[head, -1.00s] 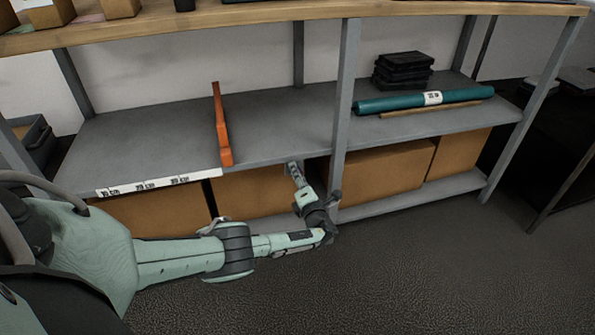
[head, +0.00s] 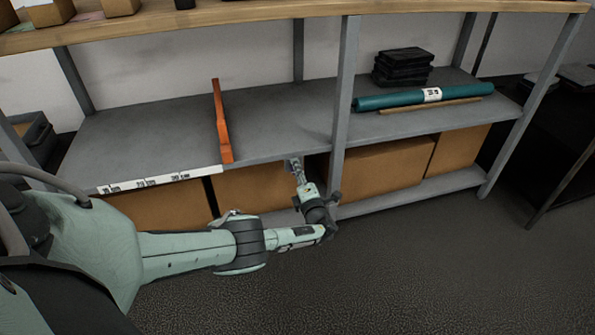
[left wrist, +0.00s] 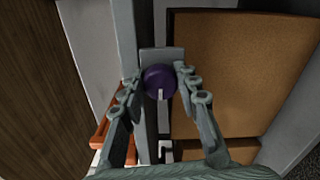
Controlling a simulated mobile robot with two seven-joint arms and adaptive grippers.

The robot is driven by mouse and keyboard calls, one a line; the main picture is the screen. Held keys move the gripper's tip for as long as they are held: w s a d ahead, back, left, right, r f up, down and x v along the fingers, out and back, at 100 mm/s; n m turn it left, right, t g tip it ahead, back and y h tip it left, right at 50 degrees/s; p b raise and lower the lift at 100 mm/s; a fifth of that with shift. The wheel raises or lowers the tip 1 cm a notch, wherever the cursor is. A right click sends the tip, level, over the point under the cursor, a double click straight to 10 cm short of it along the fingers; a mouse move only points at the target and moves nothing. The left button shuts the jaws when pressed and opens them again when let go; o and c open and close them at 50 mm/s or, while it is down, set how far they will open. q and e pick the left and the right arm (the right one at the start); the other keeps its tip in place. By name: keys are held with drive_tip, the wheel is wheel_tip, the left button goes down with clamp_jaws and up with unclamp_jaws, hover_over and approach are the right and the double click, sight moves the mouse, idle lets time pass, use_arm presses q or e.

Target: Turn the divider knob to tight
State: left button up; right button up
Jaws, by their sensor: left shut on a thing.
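The purple divider knob (left wrist: 157,80) shows in the left wrist view, on a grey plate at the shelf's front edge. A white mark on the knob points toward the bottom of that view. My left gripper (left wrist: 160,72) is shut on the knob, one finger on each side. In the head view my left gripper (head: 295,166) is at the shelf's front edge, left of the middle post, and hides the knob. The orange divider (head: 222,125) stands on the shelf to the left of the gripper. No tight or loose marking is readable. My right gripper is not in view.
A white scale strip (head: 160,181) runs along the grey shelf's front edge. Cardboard boxes (head: 385,170) fill the lower shelf. A teal roll (head: 400,100) and black cases (head: 402,66) lie right of the grey post (head: 342,110). The floor in front is clear.

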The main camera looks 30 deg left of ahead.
use_arm(q)
drive_tip(key=o, duration=1.2)
drive_tip(key=v, duration=1.2)
drive_tip(key=shift+s, duration=0.1)
drive_tip(key=shift+a, duration=0.1)
